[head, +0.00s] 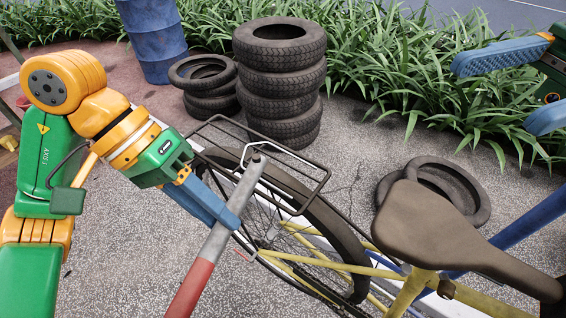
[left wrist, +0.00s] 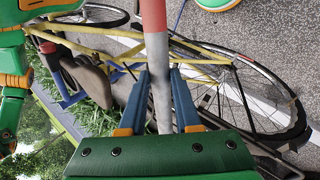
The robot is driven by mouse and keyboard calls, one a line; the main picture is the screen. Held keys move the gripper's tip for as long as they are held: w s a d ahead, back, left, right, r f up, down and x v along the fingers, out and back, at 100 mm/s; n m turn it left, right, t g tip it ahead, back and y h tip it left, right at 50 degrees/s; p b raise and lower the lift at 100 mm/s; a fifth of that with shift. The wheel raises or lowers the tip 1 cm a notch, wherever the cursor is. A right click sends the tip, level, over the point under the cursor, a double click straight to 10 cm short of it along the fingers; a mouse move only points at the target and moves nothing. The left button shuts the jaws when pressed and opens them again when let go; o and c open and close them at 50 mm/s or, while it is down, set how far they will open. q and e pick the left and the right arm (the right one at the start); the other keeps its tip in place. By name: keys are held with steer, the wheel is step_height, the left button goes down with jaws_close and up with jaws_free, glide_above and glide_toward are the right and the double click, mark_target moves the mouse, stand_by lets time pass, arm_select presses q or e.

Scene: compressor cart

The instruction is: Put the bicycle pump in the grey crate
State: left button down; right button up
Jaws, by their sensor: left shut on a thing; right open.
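A long tube, grey at its upper end and red lower down, looks like the bicycle pump (head: 229,208). It slants across the front of the head view, and its lower end runs out of the picture. My left gripper (head: 232,222) is shut on its grey part. In the left wrist view the grey and red pump (left wrist: 158,75) passes between the two blue fingers. My right gripper (head: 518,88) is open and empty at the upper right, partly cut by the picture's edge. The grey crate is not seen in either view.
A yellow bicycle (head: 330,263) with a rear rack and brown saddle (head: 430,222) stands just behind and beside the pump. A tyre stack (head: 283,85), smaller tyres (head: 208,90), loose tyres (head: 465,190) and a blue barrel (head: 157,45) stand further back. Grass (head: 430,80) borders the paving.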

steer(key=a+f+n+h, duration=0.4)
steer(key=a+f+h, duration=0.3)
steer(key=a, duration=0.2)
steer(key=n+t+h, duration=0.4)
steer(key=n+t, duration=0.2)
steer(key=t, duration=0.1)
glide_toward(236, 207)
steer(key=x, duration=1)
steer(key=shift+s, duration=0.1)
jaws_close()
arm_select(q)
steer(key=c, duration=0.5)
jaws_free()
steer(key=shift+c, duration=0.2)
